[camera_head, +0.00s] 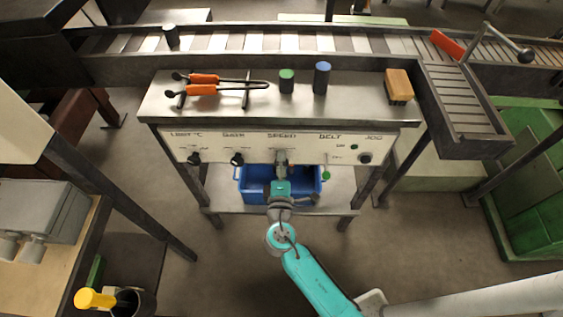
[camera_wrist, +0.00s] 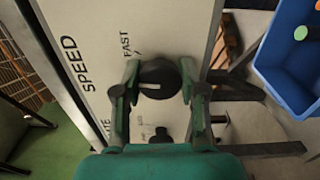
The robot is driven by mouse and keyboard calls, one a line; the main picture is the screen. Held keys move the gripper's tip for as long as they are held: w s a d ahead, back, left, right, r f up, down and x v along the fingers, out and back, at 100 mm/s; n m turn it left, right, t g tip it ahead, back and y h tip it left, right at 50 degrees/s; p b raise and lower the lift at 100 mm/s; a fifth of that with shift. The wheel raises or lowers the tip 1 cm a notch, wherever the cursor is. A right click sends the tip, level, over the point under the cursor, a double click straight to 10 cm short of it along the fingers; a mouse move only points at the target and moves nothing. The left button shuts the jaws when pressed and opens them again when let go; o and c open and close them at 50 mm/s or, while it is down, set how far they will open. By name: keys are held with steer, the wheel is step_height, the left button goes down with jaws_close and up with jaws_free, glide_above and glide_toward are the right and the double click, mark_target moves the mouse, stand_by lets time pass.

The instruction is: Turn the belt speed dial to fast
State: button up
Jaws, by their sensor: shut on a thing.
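The belt speed dial (camera_wrist: 158,76) is a round black knob on the pale control panel (camera_wrist: 185,22), by the words SPEED and FAST in the wrist view. A light line shows on its face, on the side towards the lower left. My gripper (camera_wrist: 160,70) has one finger on each side of the dial and is shut on it. In the head view my gripper (camera_head: 281,162) is at the panel (camera_head: 310,146) under the SPEED label and hides the dial. Exactly which mark the dial points to is not clear.
Other black knobs (camera_head: 237,159) (camera_head: 194,158) sit left of my gripper, and a JOG button (camera_head: 365,158) sits right. A blue bin (camera_head: 255,194) stands below the panel.

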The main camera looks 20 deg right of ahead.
steer(key=m, duration=0.5)
steer(key=shift+m, duration=0.3)
stand_by(0.4)
steer(key=o, duration=1.1)
steer(key=shift+o, duration=0.2)
steer(key=shift+s, duration=0.1)
steer(key=v, duration=1.1)
steer(key=shift+s, duration=0.4)
steer(key=shift+a+f, duration=0.1)
